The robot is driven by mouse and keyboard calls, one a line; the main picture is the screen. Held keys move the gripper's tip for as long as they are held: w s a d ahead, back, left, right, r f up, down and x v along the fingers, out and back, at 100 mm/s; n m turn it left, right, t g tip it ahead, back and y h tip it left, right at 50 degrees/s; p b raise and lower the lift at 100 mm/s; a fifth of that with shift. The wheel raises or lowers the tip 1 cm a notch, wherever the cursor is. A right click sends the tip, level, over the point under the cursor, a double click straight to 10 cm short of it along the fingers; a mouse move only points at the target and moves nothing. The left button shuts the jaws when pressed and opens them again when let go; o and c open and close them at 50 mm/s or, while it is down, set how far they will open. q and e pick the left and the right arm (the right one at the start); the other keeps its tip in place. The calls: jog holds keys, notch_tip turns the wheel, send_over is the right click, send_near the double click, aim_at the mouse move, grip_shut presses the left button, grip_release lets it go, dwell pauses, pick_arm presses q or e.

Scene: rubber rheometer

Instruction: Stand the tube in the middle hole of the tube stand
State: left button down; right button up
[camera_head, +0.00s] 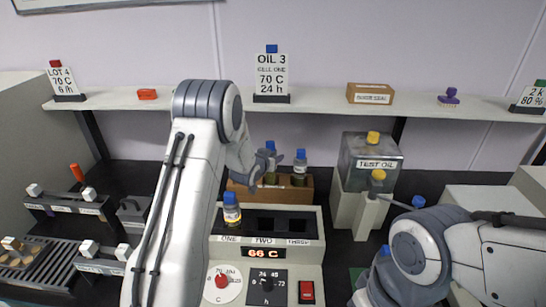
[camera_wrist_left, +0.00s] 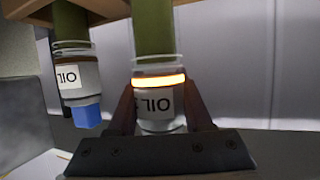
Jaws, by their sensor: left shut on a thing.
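A tube with green liquid, a clear collar and an OIL label (camera_wrist_left: 154,103) is between the fingers of my left gripper (camera_wrist_left: 160,112), which is shut on it. In the head view its blue cap (camera_head: 270,146) shows beside my left gripper (camera_head: 262,166), over the wooden tube stand (camera_head: 240,190). The stand also shows at the top of the wrist view (camera_wrist_left: 112,14). A second blue-capped tube (camera_head: 300,166) stands at the stand's right; it shows in the wrist view (camera_wrist_left: 77,78). I cannot tell how deep the held tube sits. My right gripper is not visible.
In front of the stand is a heater block (camera_head: 300,222) reading 66 C, with a blue-capped tube (camera_head: 231,209) in cell ONE. A TEST OIL tank (camera_head: 374,164) stands to the right. My right arm fills the lower right. Racks (camera_head: 68,205) are at left.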

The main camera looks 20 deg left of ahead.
aim_at(273, 148)
pick_arm(q)
jog(key=shift+f+b, duration=1)
jog(key=shift+f, duration=0.35)
jog(key=shift+c, duration=1.2)
grip_release()
jog(key=shift+r, duration=0.1)
jog(key=shift+r+p, duration=1.9)
jog(key=shift+r, duration=1.15)
